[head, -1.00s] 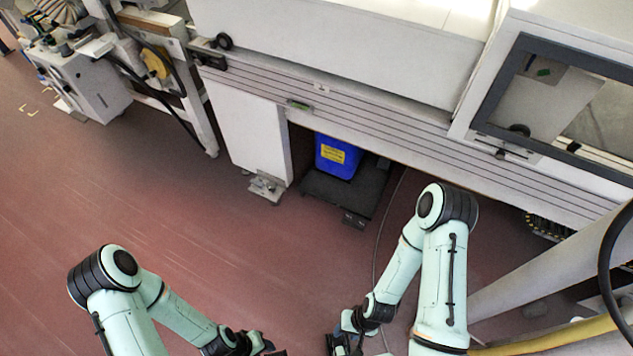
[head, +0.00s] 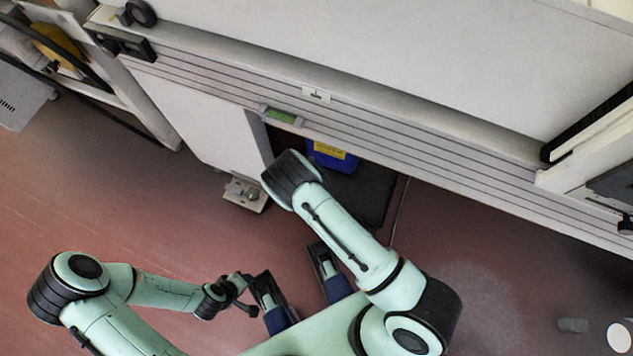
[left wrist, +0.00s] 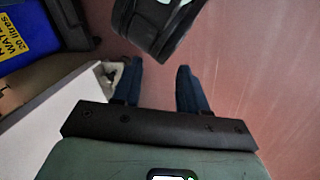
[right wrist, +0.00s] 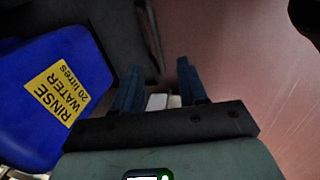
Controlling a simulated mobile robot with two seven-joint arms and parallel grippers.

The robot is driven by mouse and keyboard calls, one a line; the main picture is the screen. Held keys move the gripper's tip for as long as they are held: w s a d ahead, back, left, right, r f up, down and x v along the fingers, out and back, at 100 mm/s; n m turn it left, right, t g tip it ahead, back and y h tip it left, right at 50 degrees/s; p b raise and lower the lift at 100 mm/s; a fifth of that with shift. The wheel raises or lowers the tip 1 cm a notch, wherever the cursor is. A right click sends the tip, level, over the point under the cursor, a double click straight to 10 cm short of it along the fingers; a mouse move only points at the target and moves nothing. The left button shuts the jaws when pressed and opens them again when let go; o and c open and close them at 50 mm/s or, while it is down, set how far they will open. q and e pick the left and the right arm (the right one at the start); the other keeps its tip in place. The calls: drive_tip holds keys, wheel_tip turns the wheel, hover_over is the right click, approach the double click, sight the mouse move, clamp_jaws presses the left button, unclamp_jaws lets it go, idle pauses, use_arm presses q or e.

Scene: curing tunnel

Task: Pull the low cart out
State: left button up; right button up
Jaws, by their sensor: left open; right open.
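The low cart (head: 373,192) is a dark, flat platform under the machine. It carries a blue container (head: 335,156) with a yellow label. My right upper arm covers part of the cart. My left gripper (head: 270,298) and right gripper (head: 329,274) are side by side over the floor, in front of the cart opening. In the left wrist view, the open left fingers (left wrist: 159,78) are right of the cart edge (left wrist: 76,28). In the right wrist view, the open right fingers (right wrist: 160,80) are close to the dark cart (right wrist: 105,30); contact cannot be told. Both grippers are empty.
A white side panel (head: 200,125) with a metal foot (head: 245,193) borders the opening on the left. The machine's striped rail (head: 400,147) runs above it. A cable lies on the floor right of the cart.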

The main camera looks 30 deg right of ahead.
drive_tip(key=f+b, duration=0.1)
drive_tip(key=f, duration=0.3)
drive_tip(key=w+d+f+b, duration=0.1)
drive_tip(key=f+b, duration=0.1)
drive_tip(key=f, duration=0.2)
drive_tip(key=w+d+f+b, duration=0.1)
drive_tip(key=f, duration=0.3)
drive_tip(key=shift+w, duration=0.1)
drive_tip(key=shift+w+f+b, duration=0.15)
drive_tip(key=shift+f+b, duration=0.15)
drive_tip(key=shift+f, duration=0.15)
use_arm(q)
wheel_tip(320, 180, down, 6)
drive_tip(key=w+a+y, duration=0.1)
drive_tip(key=w+a, duration=0.1)
drive_tip(key=a, duration=0.1)
drive_tip(key=shift+w+f+n, duration=0.2)
drive_tip(key=shift+n, duration=0.1)
use_arm(e)
clamp_jaws()
